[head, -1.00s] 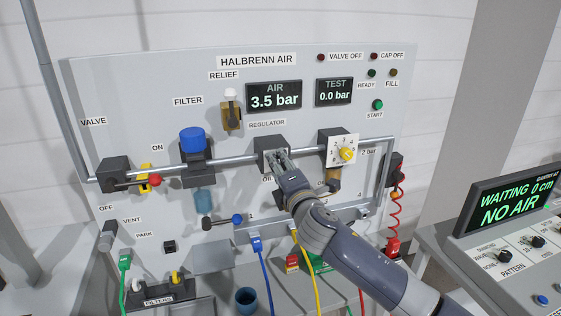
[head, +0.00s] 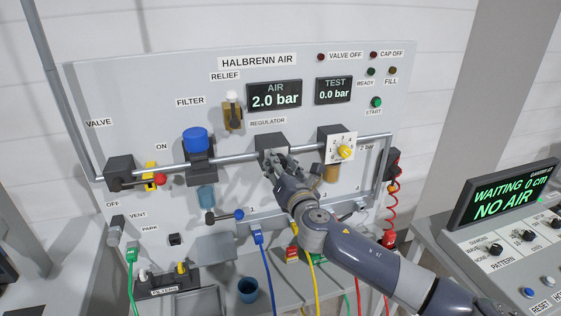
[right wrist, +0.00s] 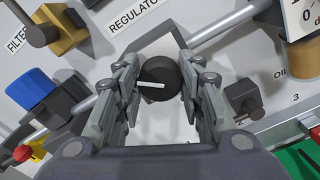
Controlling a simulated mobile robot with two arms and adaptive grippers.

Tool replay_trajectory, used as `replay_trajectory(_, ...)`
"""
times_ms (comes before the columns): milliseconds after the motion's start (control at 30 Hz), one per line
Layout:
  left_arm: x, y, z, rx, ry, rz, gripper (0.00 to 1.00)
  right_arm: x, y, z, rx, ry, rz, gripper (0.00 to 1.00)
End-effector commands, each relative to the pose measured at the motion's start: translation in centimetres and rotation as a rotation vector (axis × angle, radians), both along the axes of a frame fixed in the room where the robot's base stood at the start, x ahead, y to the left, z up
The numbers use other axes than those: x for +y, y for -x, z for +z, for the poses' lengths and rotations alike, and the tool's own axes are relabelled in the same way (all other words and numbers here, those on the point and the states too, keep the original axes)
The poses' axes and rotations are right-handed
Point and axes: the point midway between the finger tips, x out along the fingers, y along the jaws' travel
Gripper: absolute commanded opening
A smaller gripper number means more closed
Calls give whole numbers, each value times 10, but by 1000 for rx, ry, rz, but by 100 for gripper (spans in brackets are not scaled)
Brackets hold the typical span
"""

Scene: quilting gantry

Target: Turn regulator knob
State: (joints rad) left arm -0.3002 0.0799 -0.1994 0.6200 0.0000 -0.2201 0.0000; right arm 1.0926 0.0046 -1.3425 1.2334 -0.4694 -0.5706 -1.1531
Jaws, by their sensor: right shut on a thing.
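The regulator is a dark block (head: 271,142) on the grey pipe, below the REGULATOR label. My right gripper (head: 272,163) is at its front and hides the knob in the head view. In the right wrist view the regulator knob (right wrist: 163,75) is round and black with a white pointer line. The fingers of my right gripper (right wrist: 158,72) stand on both sides of it, shut on it. The AIR display (head: 275,96) reads 2.0 bar. My left gripper is not in view.
A white dial with a yellow knob (head: 345,152) stands right of the regulator. The blue-topped filter (head: 195,142) and the red-tipped valve lever (head: 159,179) are to the left. The TEST display (head: 333,91) reads 0.0 bar. A blue cup (head: 247,290) stands below.

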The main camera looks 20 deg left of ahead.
Motion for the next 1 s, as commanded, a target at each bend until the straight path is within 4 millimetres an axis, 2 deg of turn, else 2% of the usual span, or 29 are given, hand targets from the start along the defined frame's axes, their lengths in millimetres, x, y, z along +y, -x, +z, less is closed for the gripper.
replay_trajectory(700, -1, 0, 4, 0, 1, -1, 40, 0, 0, -3, -36, 59, 0, 12)
replay_trajectory(733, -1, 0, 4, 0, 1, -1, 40, 0, 0, -3, -36, 59, 0, 42)
replay_trajectory(800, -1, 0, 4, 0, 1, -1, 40, 0, 0, -2, -36, 59, 0, 56)
replay_trajectory(1000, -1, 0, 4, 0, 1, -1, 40, 0, 0, -1, -37, 57, 0, 56)
